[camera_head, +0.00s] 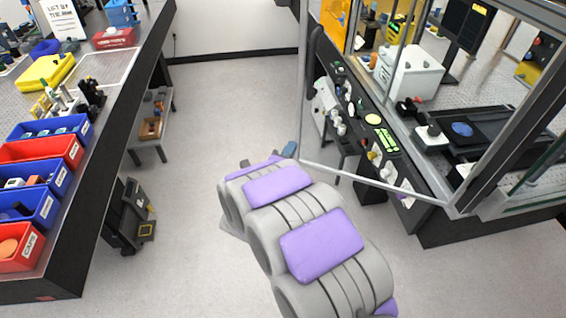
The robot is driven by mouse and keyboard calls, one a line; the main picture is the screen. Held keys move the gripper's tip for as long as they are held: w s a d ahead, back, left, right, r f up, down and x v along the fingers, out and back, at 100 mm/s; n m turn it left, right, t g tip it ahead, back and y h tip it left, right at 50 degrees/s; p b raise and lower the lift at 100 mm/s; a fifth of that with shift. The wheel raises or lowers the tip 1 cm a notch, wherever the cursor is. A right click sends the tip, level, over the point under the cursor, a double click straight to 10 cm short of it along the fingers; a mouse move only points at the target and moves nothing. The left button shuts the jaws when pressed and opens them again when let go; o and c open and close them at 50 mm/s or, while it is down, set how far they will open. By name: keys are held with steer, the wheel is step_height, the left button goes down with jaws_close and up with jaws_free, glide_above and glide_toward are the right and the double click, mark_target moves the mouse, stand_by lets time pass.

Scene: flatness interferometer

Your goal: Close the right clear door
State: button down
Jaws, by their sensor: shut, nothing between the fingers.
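The right clear door (303,115) is a large transparent panel in a thin light-grey frame at the right. It appears swung out, standing in front of the machine's control panel. Its free edge is on the left, with a long dark handle (314,62) near the top. Its lower right corner meets a dark post of the enclosure.
The interferometer enclosure (430,75) holds instruments behind the glass. Its control panel (372,118) has several knobs and lit buttons. A black workbench (90,150) with red and blue bins (45,150) stands on the left. Open floor (225,100) lies between bench and machine.

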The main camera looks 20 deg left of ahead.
mark_target(297, 137)
steer(key=shift+w, duration=1.6)
steer(key=shift+w, duration=0.1)
